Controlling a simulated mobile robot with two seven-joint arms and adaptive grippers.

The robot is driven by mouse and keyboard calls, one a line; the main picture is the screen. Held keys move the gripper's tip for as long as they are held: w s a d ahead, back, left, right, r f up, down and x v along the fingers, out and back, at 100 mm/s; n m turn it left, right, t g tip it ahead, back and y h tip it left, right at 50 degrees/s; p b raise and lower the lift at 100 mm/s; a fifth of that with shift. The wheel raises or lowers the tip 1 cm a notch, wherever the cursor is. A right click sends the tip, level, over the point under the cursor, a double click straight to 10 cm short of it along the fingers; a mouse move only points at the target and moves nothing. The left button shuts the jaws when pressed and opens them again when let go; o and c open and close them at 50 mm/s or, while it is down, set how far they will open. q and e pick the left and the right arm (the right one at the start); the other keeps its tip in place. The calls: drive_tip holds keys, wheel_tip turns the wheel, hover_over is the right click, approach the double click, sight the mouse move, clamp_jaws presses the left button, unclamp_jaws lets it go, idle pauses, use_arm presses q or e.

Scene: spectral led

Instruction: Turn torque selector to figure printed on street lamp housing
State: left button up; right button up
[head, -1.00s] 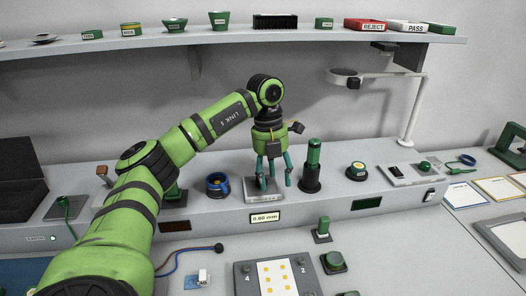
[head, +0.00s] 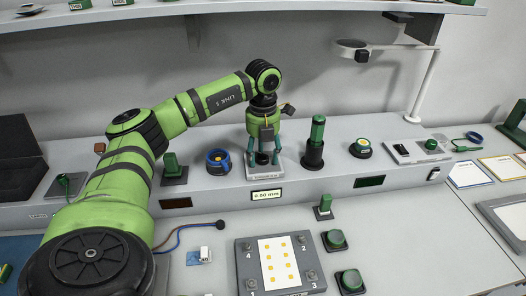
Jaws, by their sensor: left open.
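My left gripper (head: 263,155) reaches in from the left, points down and is open. Its teal fingers stand on either side of a dark upright part on a small grey plate (head: 266,172) on the raised ledge. The gripper hides much of that part, and I cannot tell whether the fingers touch it. A small display (head: 267,195) below reads what looks like 0.60. A grey housing (head: 245,268) with a white, yellow-dotted board lies on the bench, its corners numbered 1 to 4. I cannot make out a printed torque figure. My right gripper is out of view.
A green-topped cylinder (head: 316,140) stands close right of the gripper.

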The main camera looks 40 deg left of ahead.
use_arm(q)
clamp_jaws()
drive_tip(key=shift+m, duration=0.3)
drive_tip(key=m, duration=0.4)
drive_tip(key=shift+m+p, duration=0.35)
drive_tip(key=shift+m, duration=2.25)
unclamp_jaws()
